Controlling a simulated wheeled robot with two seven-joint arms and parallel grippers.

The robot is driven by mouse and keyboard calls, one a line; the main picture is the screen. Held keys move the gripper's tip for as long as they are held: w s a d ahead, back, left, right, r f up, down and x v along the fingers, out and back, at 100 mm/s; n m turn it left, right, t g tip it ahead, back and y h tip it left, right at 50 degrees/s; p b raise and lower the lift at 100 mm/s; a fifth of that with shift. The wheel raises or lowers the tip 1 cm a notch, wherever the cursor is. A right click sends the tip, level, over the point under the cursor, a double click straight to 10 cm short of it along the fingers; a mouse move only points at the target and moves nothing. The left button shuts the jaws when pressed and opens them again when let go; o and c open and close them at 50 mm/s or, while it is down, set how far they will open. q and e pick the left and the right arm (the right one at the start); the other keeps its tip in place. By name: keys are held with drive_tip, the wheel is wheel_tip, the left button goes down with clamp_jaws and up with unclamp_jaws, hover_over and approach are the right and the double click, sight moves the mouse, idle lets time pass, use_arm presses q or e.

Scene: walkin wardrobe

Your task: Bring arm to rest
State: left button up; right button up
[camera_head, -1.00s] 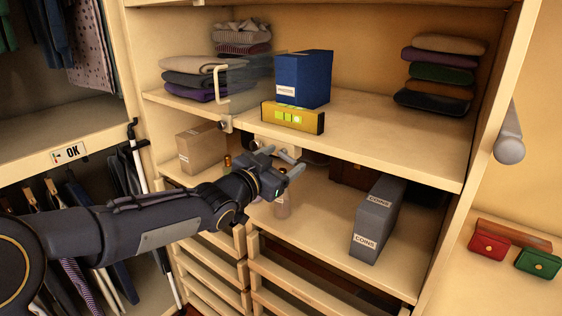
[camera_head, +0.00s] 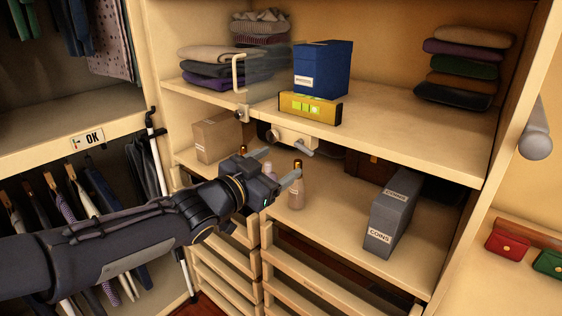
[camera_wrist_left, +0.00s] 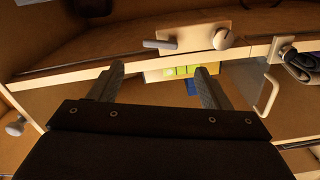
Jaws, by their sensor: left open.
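My left gripper (camera_head: 277,168) reaches in from the left in the head view, in front of the lower shelf. Its fingers are apart with nothing between them. In the left wrist view the two fingers (camera_wrist_left: 158,85) stand apart, with the shelf edge beyond them. A small bottle with a dark cap (camera_head: 297,188) stands on the lower shelf just right of the fingers in the head view. Other small bottles are partly hidden behind the gripper. My right gripper is not in view.
A blue box (camera_head: 325,68) and a yellow box with green lights (camera_head: 310,108) sit on the upper shelf. Below are a brown box (camera_head: 217,137) and a grey COINS box (camera_head: 392,212). Slatted drawers (camera_head: 310,280) lie underneath.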

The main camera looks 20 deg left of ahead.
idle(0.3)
use_arm(q)
drive_tip(key=s+a+f+n+g+y, duration=0.3)
drive_tip(key=s+f, duration=0.2)
drive_tip(key=s, duration=0.1)
drive_tip(key=s+a+f+n+g+y, duration=0.2)
drive_tip(key=s+a+f+n, duration=0.15)
drive_tip(key=s+f, duration=0.2)
drive_tip(key=s+d+f+n+g+h, duration=0.1)
drive_tip(key=s+d+f+g, duration=0.2)
drive_tip(key=s, duration=0.5)
drive_tip(key=s+d+f+n+g+h, duration=0.1)
drive_tip(key=s+d+f+g, duration=0.2)
drive_tip(key=s+f, duration=0.2)
drive_tip(key=s, duration=0.2)
drive_tip(key=shift+s+d+h, duration=0.3)
drive_tip(key=shift+s, duration=0.05)
